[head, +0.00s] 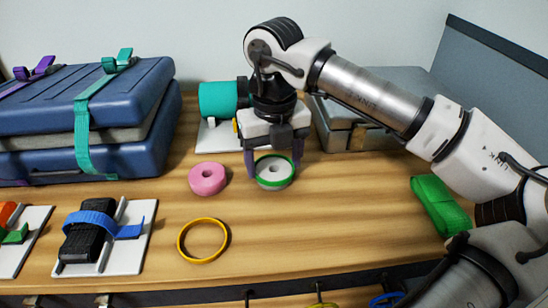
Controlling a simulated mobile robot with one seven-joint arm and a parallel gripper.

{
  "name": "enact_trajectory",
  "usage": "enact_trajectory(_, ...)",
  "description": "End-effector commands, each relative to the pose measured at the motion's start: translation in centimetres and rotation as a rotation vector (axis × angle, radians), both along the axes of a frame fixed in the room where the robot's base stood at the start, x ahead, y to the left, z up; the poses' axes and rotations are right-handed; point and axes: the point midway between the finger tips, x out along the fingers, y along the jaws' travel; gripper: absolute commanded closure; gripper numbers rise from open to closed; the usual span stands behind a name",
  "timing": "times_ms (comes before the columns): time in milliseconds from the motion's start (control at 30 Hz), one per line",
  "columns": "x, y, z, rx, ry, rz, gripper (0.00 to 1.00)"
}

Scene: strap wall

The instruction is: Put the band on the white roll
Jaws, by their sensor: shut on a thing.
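The white roll (267,174) stands upright on the wooden table near the middle of the head view, its top and dark centre hole showing. A green band (277,185) lies around the upper edge of the roll. My gripper (274,172) points down over it, one finger at the left side of the band and one at the right. It is shut on the green band; whether the fingers also touch the roll I cannot tell. The roll's back edge is partly hidden. A yellow band (203,258) lies flat on the table in front, to the left.
A pink roll (208,178) stands close left of the white roll. A teal cylinder (221,100) and a grey case (365,138) are behind. Blue strapped cases (50,110) stand left, a black strapped block (90,238) front left, a green bundle (440,205) right. The front middle is clear.

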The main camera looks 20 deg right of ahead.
Motion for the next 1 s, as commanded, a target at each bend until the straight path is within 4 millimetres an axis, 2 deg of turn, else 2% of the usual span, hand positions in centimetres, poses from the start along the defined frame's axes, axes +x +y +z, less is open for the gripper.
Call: enact_trajectory(1000,0.00,0.00,-0.69,0.000,0.000,0.000,0.51)
